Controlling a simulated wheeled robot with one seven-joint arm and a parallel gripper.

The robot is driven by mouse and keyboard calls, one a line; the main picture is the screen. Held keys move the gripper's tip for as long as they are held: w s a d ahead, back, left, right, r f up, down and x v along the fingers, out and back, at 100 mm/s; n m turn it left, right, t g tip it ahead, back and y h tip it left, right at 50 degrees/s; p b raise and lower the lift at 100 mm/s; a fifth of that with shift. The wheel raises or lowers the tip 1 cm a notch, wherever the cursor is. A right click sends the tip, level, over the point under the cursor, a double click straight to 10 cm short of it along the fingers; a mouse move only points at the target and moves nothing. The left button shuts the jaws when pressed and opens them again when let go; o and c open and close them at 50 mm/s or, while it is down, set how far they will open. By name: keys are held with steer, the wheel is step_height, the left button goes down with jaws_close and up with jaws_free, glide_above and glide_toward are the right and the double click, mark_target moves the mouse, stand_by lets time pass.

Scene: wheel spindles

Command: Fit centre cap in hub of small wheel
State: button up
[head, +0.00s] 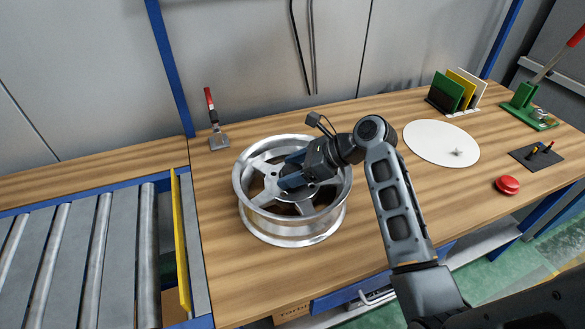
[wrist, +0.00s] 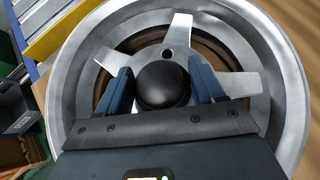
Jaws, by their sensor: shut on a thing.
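The small wheel (head: 292,228) is a silver spoked wheel lying flat on the wooden bench. It fills much of the wrist view (wrist: 275,85). My gripper (head: 283,171) reaches into the wheel from the right, its blue fingers over the spokes near the middle. In the wrist view, the centre cap (wrist: 163,86), black and rounded, sits between the two blue fingers, and my gripper is shut on it. The cap is over the middle of the wheel and covers the hub. I cannot tell whether it touches the hub. The cap is hidden in the head view.
A roller conveyor (head: 75,245) with a yellow rail (head: 181,240) lies left. A red-handled clamp (head: 217,130) stands behind the wheel. A white disc (head: 440,140), a red button (head: 507,185) and a coloured rack (head: 456,90) are on the right. The bench in front of the wheel is clear.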

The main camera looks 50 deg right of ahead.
steer(key=o, duration=1.2)
steer(key=shift+v, duration=3.9)
